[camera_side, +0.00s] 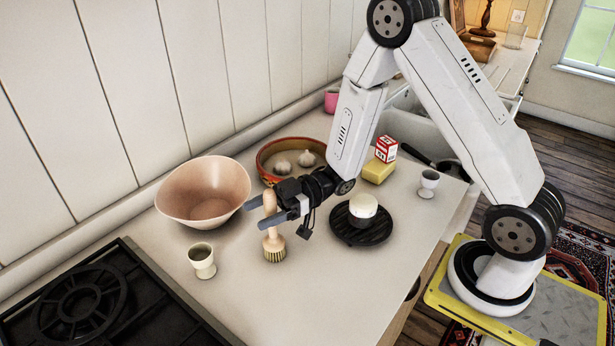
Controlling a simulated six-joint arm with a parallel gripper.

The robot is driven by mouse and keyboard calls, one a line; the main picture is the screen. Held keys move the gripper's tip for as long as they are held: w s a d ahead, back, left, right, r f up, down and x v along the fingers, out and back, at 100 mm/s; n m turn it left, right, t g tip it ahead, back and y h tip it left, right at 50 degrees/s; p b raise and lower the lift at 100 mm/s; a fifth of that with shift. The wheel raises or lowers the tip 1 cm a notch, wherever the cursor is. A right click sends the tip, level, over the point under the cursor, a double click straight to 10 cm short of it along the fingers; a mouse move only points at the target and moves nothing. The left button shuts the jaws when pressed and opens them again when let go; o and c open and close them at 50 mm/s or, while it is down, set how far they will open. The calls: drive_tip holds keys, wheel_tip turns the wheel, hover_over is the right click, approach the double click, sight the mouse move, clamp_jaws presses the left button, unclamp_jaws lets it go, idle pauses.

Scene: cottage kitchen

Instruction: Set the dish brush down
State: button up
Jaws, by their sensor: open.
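The dish brush (273,241) has a pale wooden handle and tan bristles. It stands upright on the white counter (245,300), bristles down, and looks to be resting on the surface. My gripper (256,213) reaches in from the right at handle height. Its two grey fingers are open, one on each side of the handle. I cannot tell whether either finger touches the wood.
A pink bowl (203,207) stands behind left, an egg cup (201,261) at front left. A black hob (85,305) fills the left. Right are a dark ribbed dish (362,238) with a white round item (363,205) and a second cup (428,181). Behind is a garlic dish (266,154).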

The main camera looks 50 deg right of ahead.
drive_tip(key=shift+d+r, duration=0.1)
drive_tip(key=shift+r, duration=0.1)
drive_tip(key=v, duration=0.7)
drive_tip(key=shift+d, duration=0.15)
idle(0.8)
drive_tip(key=w+d+f+m+t+h, duration=0.1)
drive_tip(key=w+d+m+t+h, duration=0.45)
drive_tip(key=h, duration=0.85)
drive_tip(key=s+m+g+h, duration=0.3)
drive_tip(key=s+m+g, duration=0.5)
drive_tip(key=s, duration=0.5)
drive_tip(key=shift+s+a+m, duration=0.2)
drive_tip(key=shift+a+m, duration=0.15)
drive_tip(key=shift+m, duration=0.1)
